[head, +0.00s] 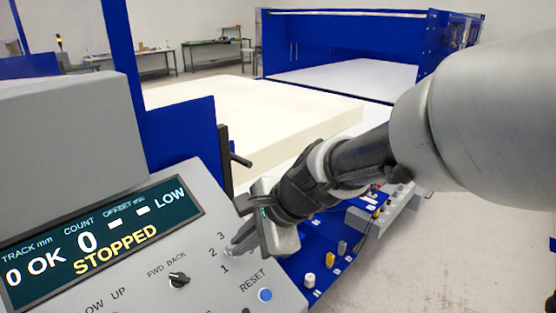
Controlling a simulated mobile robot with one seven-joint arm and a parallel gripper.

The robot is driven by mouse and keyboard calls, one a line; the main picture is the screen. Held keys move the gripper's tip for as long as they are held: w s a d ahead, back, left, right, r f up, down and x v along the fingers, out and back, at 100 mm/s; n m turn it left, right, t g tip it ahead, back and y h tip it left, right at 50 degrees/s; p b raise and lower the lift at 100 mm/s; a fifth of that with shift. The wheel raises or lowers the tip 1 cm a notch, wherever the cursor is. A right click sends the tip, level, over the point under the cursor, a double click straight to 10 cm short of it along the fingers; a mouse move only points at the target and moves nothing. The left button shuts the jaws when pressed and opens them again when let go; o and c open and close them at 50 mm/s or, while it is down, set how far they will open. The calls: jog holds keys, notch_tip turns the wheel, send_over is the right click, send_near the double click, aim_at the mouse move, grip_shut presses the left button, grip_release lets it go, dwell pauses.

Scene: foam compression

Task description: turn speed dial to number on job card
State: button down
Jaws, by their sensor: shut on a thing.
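My gripper (242,240) is at the right side of the grey control panel (205,215), shut on the speed dial. The dial is mostly hidden behind the fingers, so its pointer cannot be read. The printed numbers 1, 2 and 3 show to the left of the fingers; any marks on the other side are largely covered. The panel's display (95,240) reads STOPPED, with count 0, track 0 OK and LOW. No job card can be made out in this view.
A FWD/BACK switch (179,281) and a blue RESET button (265,295) sit close below the gripper. A black handle (240,160) sticks out behind the panel. A cream foam block (250,110) lies beyond, before a blue machine frame (350,40). Floor is clear at right.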

jog(key=shift+s+f, duration=0.2)
jog(key=shift+f, duration=0.05)
jog(key=c, duration=1.9)
grip_release()
jog(key=shift+c, duration=0.2)
jog(key=shift+o, duration=0.2)
jog(key=shift+a+r, duration=0.1)
jog(key=shift+w, duration=0.15)
jog(key=p+v, duration=0.2)
jog(key=v, duration=1.5)
jog(key=shift+r, duration=0.2)
